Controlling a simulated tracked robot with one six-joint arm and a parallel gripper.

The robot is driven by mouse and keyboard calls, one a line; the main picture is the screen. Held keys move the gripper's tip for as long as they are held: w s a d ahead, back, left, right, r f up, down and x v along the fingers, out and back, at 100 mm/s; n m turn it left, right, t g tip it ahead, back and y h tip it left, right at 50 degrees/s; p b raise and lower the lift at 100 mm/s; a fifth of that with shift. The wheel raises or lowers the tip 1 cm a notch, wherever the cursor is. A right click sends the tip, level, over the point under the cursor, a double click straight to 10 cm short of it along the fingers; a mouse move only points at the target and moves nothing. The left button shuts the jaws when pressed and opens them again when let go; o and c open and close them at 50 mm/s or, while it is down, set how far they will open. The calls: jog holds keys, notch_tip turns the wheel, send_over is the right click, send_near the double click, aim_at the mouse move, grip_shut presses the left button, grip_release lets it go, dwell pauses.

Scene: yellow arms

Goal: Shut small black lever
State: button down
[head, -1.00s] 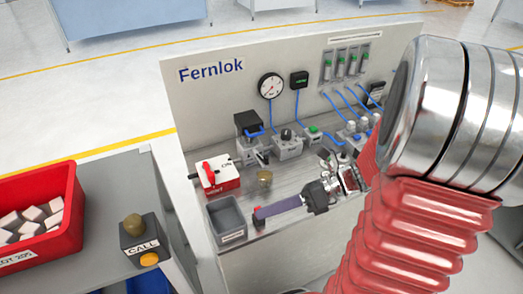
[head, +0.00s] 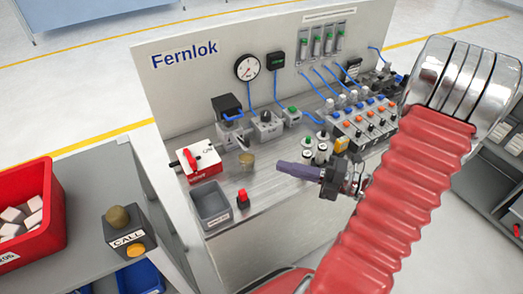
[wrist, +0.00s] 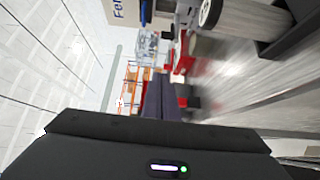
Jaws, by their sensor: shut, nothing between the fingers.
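My gripper (head: 281,167) is shut and empty, its long purple-grey fingers pointing left above the bench in the head view. The fingers also show in the wrist view (wrist: 160,84). What looks like a small dark lever (head: 242,142) stands up on the bench in the head view, behind the brass cylinder. My fingertips are right of it and nearer the front, apart from it. It is too small to tell its exact position, and I cannot pick it out in the wrist view.
A brass cylinder (head: 247,164) and a red button (head: 242,199) stand near my fingertips. Several valves with coloured knobs (head: 367,119) line the right. The panel (head: 180,88) rises behind.

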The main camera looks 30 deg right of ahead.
aim_at(243, 139)
jog(key=shift+w+a, duration=0.1)
jog(key=w+a, duration=0.4)
jog(key=w, duration=0.6)
jog(key=shift+w, duration=0.3)
dwell(0.3)
jog(key=shift+w+d, duration=0.15)
jog(key=shift+d, duration=0.4)
jog(key=shift+a, duration=0.1)
